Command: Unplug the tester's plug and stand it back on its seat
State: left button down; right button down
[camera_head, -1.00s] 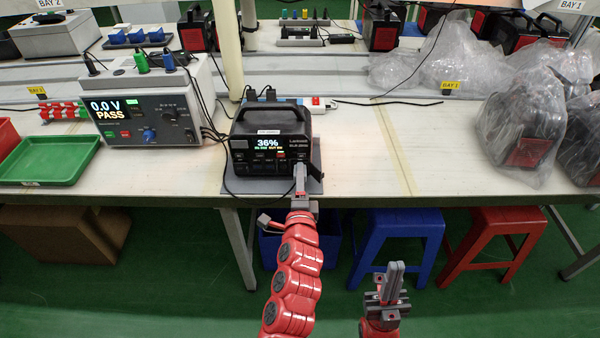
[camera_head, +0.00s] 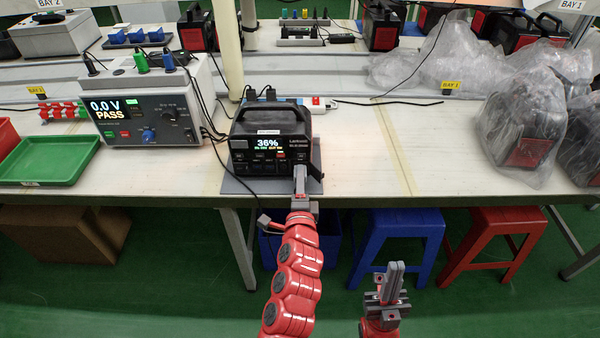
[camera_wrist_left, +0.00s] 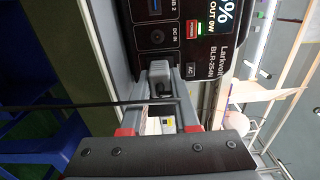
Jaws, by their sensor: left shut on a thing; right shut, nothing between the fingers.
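The power station (camera_head: 268,140), a black box with a handle and a screen reading 36%, stands on a grey mat on the bench. My left gripper (camera_head: 300,180) is at its front right. In the left wrist view my left gripper (camera_wrist_left: 163,105) is shut on a grey plug (camera_wrist_left: 160,78) at the power station's front, near the AC label. I cannot tell how deep the plug sits. A black cable (camera_wrist_left: 110,104) crosses the fingers. The tester (camera_head: 145,105) reads 0.0 V PASS; black, green and blue plugs stand on top. My right gripper (camera_head: 391,280) is shut and empty, below the bench edge.
A green tray (camera_head: 48,160) lies left of the tester. Bagged units (camera_head: 525,125) stand at the right. The bench top (camera_head: 400,160) between them and the power station is clear. Blue and red stools (camera_head: 400,228) stand below.

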pick_arm(q)
jog(key=shift+s, duration=0.2)
jog(key=s, duration=0.3)
jog(key=shift+s+r, duration=0.1)
jog(key=shift+s, duration=0.25)
dwell(0.4)
